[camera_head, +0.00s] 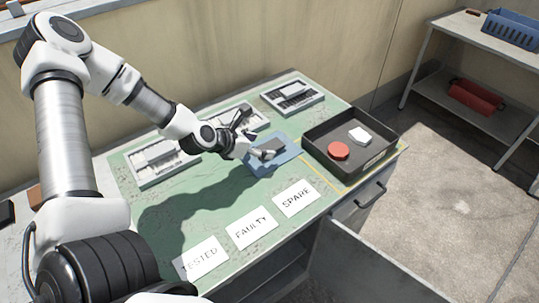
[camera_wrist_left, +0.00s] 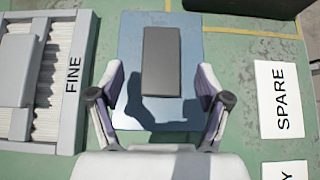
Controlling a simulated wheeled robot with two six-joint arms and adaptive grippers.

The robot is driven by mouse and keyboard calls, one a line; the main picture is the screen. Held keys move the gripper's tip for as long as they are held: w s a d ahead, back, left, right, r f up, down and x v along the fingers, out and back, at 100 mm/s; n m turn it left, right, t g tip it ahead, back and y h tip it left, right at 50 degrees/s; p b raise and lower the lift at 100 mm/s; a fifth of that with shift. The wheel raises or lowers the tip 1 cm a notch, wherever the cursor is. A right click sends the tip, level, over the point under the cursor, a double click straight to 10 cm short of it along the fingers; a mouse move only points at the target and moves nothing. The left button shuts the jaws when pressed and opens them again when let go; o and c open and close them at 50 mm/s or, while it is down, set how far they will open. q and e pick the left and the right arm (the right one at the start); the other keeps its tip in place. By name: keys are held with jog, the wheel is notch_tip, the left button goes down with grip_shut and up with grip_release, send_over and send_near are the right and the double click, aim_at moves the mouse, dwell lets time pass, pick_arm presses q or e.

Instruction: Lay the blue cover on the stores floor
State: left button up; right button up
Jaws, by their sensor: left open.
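The blue cover (camera_head: 289,149) is a flat blue plate lying on the green bench mat, left of the black tray. A dark grey block stands up on it, seen from above in the left wrist view, where the blue plate (camera_wrist_left: 133,45) shows around it. My left gripper (camera_head: 263,153) is over the cover; in the left wrist view its open fingers (camera_wrist_left: 160,75) are on either side of the grey block, with nothing held. Whether they touch the plate cannot be told. My right gripper is not in view. Which surface is the stores floor cannot be told.
A black tray (camera_head: 318,164) holds a red disc (camera_head: 339,151) and a white piece. Grey finned units and white label cards lie on the mat. A shelf unit (camera_head: 470,95) stands at right with a blue basket and red bin. Concrete floor (camera_head: 450,190) is clear.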

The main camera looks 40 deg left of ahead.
aim_at(269, 147)
pick_arm(q)
jog(key=b+x, duration=0.1)
jog(key=x, duration=0.2)
jog(key=shift+s+f, duration=0.15)
jog(key=shift+w+d, duration=0.1)
jog(key=shift+w, duration=0.15)
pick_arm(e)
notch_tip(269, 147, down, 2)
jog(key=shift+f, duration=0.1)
pick_arm(q)
jog(key=shift+s, duration=0.1)
jog(key=c, duration=0.4)
grip_shut()
